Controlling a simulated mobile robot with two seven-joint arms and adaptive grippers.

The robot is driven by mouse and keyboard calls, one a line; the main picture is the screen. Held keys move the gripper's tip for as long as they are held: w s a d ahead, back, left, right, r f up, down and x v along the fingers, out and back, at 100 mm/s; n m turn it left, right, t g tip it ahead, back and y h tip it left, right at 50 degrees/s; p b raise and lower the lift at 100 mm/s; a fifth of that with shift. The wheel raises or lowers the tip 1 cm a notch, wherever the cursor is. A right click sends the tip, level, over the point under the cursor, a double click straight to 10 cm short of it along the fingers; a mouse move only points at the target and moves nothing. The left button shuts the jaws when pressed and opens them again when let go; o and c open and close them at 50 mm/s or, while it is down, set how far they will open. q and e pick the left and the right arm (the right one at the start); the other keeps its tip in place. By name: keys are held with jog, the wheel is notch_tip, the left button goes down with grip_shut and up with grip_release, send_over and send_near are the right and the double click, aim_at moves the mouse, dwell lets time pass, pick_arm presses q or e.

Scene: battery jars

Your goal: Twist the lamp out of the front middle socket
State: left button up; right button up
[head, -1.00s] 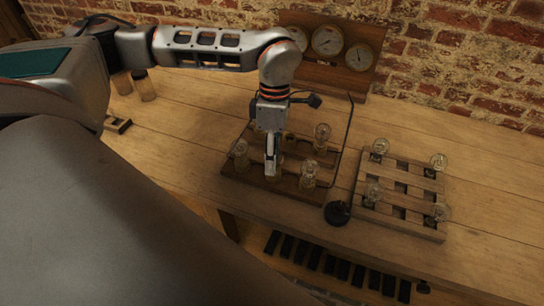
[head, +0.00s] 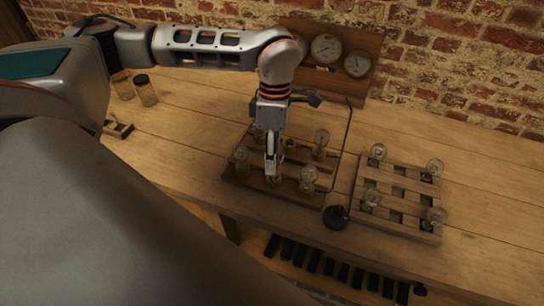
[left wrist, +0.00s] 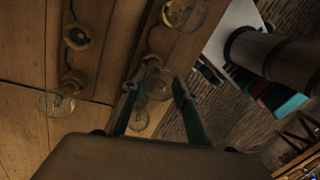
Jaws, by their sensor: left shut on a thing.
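A wooden socket board (head: 288,192) with glass lamps lies on the bench in the head view. My left gripper (head: 271,172) points down at its front middle socket, between the front left lamp (head: 241,159) and the front right lamp (head: 308,178). In the left wrist view, its two teal fingers (left wrist: 157,84) are closed about a glass lamp (left wrist: 160,86). The fingers hide most of this lamp in the head view, and I cannot tell whether it is still seated. My right gripper is not in view.
An empty-looking socket (left wrist: 78,36) shows in the left wrist view. A back right lamp (head: 321,142) stands close to my gripper. A slatted rack (head: 399,213) with several lamps lies to the right, past a black round base (head: 336,215). Jars (head: 145,90) stand at the left.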

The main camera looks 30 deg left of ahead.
pick_arm(q)
jog(key=shift+r+p, duration=2)
jog(key=shift+r, duration=0.55)
